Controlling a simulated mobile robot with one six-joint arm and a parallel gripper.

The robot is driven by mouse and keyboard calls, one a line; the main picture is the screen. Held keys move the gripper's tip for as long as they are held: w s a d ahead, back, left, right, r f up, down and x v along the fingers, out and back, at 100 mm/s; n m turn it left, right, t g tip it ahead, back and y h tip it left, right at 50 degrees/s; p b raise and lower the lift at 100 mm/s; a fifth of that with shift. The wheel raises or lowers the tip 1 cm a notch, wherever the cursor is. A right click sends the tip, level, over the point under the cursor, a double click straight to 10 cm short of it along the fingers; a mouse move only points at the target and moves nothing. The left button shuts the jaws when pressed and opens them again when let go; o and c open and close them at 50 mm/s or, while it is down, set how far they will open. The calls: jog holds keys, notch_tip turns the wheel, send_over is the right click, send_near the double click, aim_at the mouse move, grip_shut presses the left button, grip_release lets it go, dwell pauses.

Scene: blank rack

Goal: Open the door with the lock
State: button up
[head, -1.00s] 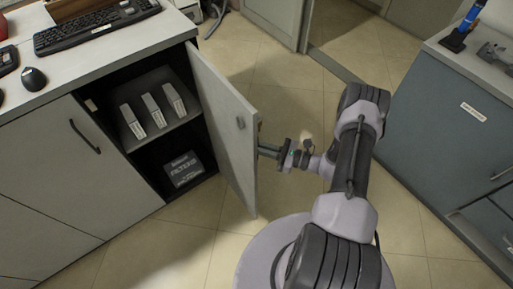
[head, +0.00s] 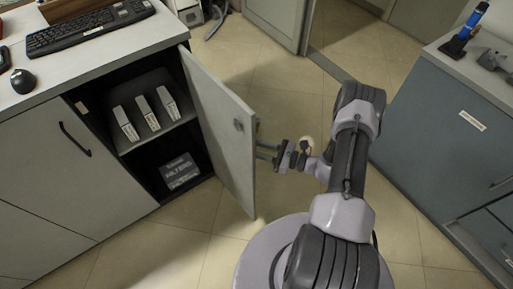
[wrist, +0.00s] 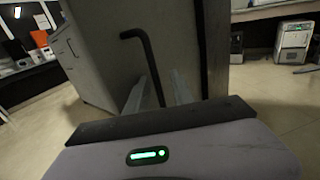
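The light grey cabinet door (head: 218,120) stands swung wide open. A small round lock part (head: 238,125) shows on its inner face near the free edge. In the wrist view, the door's outer face (wrist: 183,40) carries a dark bent handle (wrist: 143,50). My gripper (head: 263,150) is beside the outer face near the free edge. Its two fingers are spread apart, with the handle between them in the wrist view (wrist: 160,80). I cannot tell whether a finger touches the handle or the door.
The open cabinet holds white boxes (head: 143,112) on a shelf and a dark box (head: 180,170) below. A closed door (head: 50,155) is at left. A blue-grey cabinet (head: 440,140) stands at right.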

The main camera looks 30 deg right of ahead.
jog(key=shift+s, duration=0.1)
jog(key=p+v, duration=0.3)
jog(key=v, duration=1.4)
jog(key=shift+s, duration=0.2)
jog(key=shift+d+r, duration=0.1)
jog(key=shift+d, duration=0.05)
